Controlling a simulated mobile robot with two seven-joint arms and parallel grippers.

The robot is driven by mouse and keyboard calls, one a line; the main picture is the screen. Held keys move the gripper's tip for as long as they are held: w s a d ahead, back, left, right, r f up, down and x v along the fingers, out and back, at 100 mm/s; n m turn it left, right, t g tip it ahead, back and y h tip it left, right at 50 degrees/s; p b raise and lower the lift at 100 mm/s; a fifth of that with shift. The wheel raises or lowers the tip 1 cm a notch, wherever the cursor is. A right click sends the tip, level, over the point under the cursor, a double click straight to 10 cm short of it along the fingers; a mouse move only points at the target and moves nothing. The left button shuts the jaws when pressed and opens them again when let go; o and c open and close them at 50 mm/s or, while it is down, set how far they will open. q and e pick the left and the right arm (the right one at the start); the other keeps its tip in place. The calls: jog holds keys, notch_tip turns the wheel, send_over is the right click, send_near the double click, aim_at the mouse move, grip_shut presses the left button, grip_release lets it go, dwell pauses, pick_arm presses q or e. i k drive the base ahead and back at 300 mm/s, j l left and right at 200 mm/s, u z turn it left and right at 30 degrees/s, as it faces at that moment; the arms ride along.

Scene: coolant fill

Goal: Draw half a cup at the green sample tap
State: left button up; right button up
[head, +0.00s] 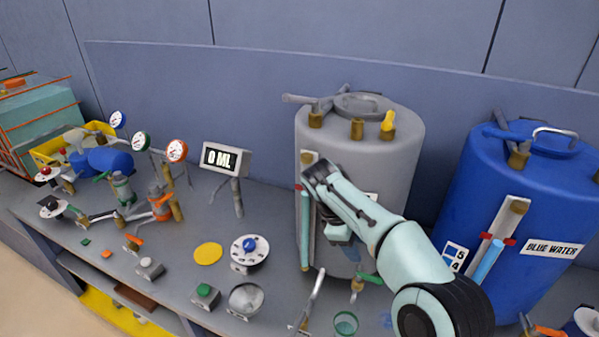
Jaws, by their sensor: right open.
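The grey tank (400,150) stands on the bench in the middle right. A brass tap (357,287) with a green handle (370,279) sticks out low on its front. A small clear green-tinted cup (345,323) stands on the bench in front of this tap, at the bottom edge of the view. The display (222,159) reads 0 ML. My right arm comes in from the lower right, across the front of the grey tank. My right gripper (343,243) hangs above the tap, open and apparently empty; its fingertips are partly hidden. My left gripper is out of view.
A blue tank (520,190) labelled BLUE WATER stands to the right. A bent grey pipe (313,298) rises left of the cup. Pipes and gauges fill the far left.

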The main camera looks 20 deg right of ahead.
aim_at(369, 280)
jog(key=k, duration=1)
